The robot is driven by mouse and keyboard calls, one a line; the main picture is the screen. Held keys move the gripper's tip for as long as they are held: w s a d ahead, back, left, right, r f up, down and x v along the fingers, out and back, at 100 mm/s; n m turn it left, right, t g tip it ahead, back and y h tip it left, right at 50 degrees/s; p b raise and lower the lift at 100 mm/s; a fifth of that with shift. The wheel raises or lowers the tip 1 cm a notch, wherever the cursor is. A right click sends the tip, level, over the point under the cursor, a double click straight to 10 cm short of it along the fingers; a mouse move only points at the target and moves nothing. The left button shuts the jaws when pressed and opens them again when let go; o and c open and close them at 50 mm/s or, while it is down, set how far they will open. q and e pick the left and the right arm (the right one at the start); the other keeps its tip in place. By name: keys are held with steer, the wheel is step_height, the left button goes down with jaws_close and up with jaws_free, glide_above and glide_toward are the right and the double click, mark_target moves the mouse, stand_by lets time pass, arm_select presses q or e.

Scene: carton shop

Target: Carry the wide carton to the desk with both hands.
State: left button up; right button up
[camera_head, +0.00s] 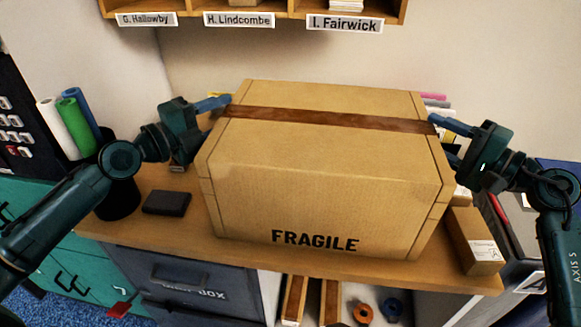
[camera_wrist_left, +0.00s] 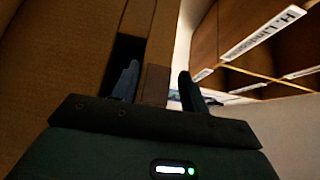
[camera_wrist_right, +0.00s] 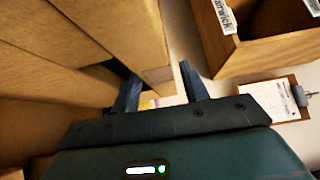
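The wide carton (camera_head: 320,185), tan with a brown tape strip and FRAGILE on its front, is upright over the desk (camera_head: 270,253). It looks level; its underside is hidden, so I cannot tell whether it bears fully on the desk. My left gripper (camera_head: 213,103) is at its left side, my right gripper (camera_head: 447,128) at its right side. In the left wrist view one finger is at a dark slot and the other outside the edge, with a gap between (camera_wrist_left: 160,85). The right wrist view shows the same arrangement (camera_wrist_right: 158,88); the fingers stand apart.
Labelled shelf compartments (camera_head: 240,20) hang behind. A dark pen cup (camera_head: 118,190) with paper rolls and a black box (camera_head: 167,203) are left of the carton. A small carton (camera_head: 473,240) stands at the desk's right end. Little desk surface is free.

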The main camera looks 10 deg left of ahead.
arm_select(q)
steer(key=shift+o, duration=0.9)
arm_select(e)
steer(key=shift+o, duration=0.9)
arm_select(q)
steer(key=shift+o, duration=0.6)
steer(key=o, duration=0.7)
step_height(320, 180, up, 10)
steer(key=shift+r, duration=0.2)
arm_select(e)
steer(key=shift+o, duration=0.4)
steer(key=o, duration=0.7)
steer(key=shift+o, duration=0.2)
